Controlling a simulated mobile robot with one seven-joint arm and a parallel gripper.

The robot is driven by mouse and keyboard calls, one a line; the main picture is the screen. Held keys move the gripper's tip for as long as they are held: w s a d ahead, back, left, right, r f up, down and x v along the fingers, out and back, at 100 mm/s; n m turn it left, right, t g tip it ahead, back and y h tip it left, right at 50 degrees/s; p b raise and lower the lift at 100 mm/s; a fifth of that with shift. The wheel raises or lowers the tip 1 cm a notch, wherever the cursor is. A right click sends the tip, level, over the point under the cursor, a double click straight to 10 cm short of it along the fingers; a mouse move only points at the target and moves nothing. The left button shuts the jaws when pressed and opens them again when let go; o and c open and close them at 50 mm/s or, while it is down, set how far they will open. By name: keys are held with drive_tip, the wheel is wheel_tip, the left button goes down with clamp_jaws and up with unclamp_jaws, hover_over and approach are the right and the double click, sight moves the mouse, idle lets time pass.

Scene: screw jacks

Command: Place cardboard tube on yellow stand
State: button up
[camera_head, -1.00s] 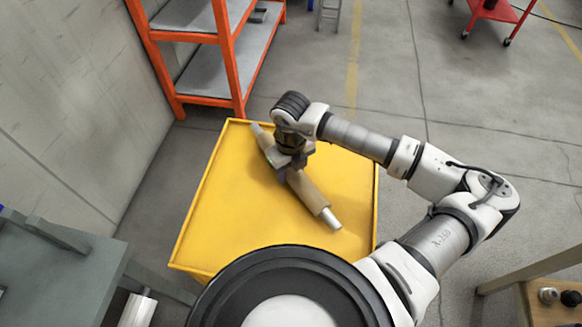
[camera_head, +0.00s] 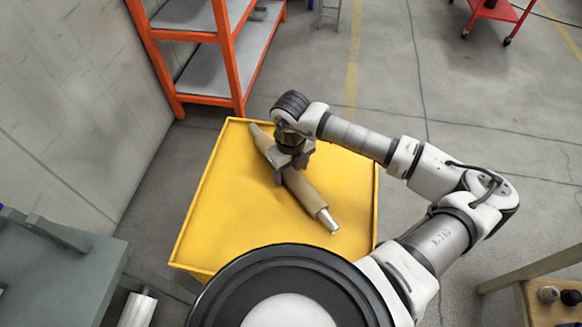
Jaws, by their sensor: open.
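The cardboard tube (camera_head: 305,190) is brown with pale metallic ends. It lies diagonally on the flat top of the yellow stand (camera_head: 225,220), from the far left edge towards the near right. My gripper (camera_head: 292,166) points down over the middle of the tube. Its fingers are open and straddle the tube or sit just above it; the exact gap is hard to see. The gripper hides part of the tube's middle.
An orange shelf rack (camera_head: 230,60) stands behind the stand at the left. A grey table (camera_head: 60,270) is at the lower left and a wooden table (camera_head: 535,300) at the lower right. A red cart (camera_head: 492,12) stands far back.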

wheel_tip(320, 180, up, 12)
drive_tip(key=b, duration=0.2)
idle(0.6)
